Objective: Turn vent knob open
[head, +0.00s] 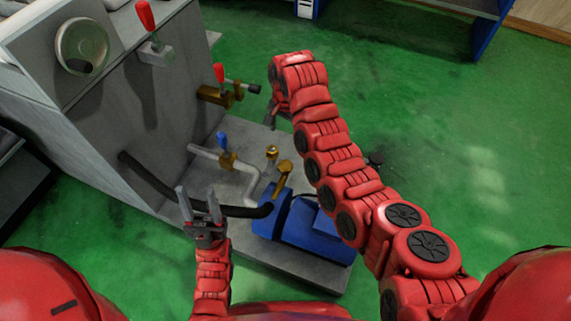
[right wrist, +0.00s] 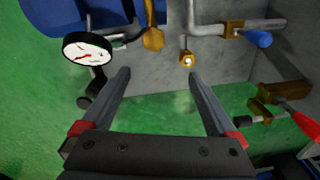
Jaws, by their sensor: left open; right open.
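No label marks the vent knob, so I cannot tell which fitting it is. A small brass knob (head: 272,152) stands on a pipe by the blue pump; a small brass fitting (right wrist: 187,60) shows ahead of my right fingers in the wrist view. A black-ended brass valve (head: 254,88) sticks out of the grey machine. My right gripper (right wrist: 158,75) is open and empty, apart from these fittings. In the head view it shows at the end of my red arm (head: 272,116), partly hidden. My left gripper (head: 198,193) is open and empty, fingers up, near the black hose.
The grey machine (head: 110,110) carries red-handled valves (head: 219,73) and a blue-handled valve (head: 222,141). A blue pump (head: 300,222) and black hose (head: 160,184) sit low in front. A dial gauge (right wrist: 88,48) shows in the wrist view. Green floor (head: 440,130) is open at right.

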